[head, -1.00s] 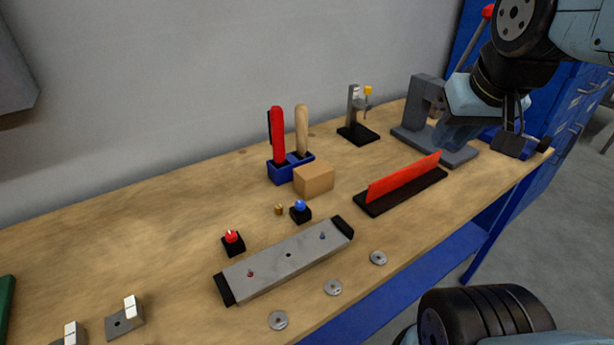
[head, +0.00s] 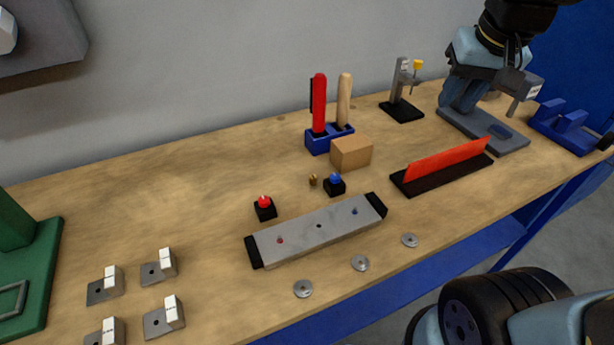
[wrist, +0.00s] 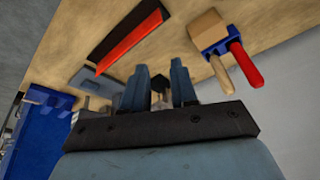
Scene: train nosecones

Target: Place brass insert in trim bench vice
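The brass insert (head: 313,180) is a tiny gold piece standing on the bench, left of the block with the blue knob. It does not show in the wrist view. A blue vice-like fixture (head: 567,126) at the bench's right end appears to be the trim bench vice; it also shows at the left of the wrist view (wrist: 50,98). My gripper (head: 463,98) is at the far right, over or in front of the grey press, well away from the insert. In the wrist view my gripper (wrist: 160,75) has its two blue-grey fingers apart, with nothing between them.
A cardboard box (head: 351,153) and blue tool holder (head: 318,141) stand just behind the insert. Blocks with red (head: 265,209) and blue (head: 335,185) knobs, a metal bar (head: 318,227) and a red strip (head: 447,159) lie nearby. The bench's left middle is clear.

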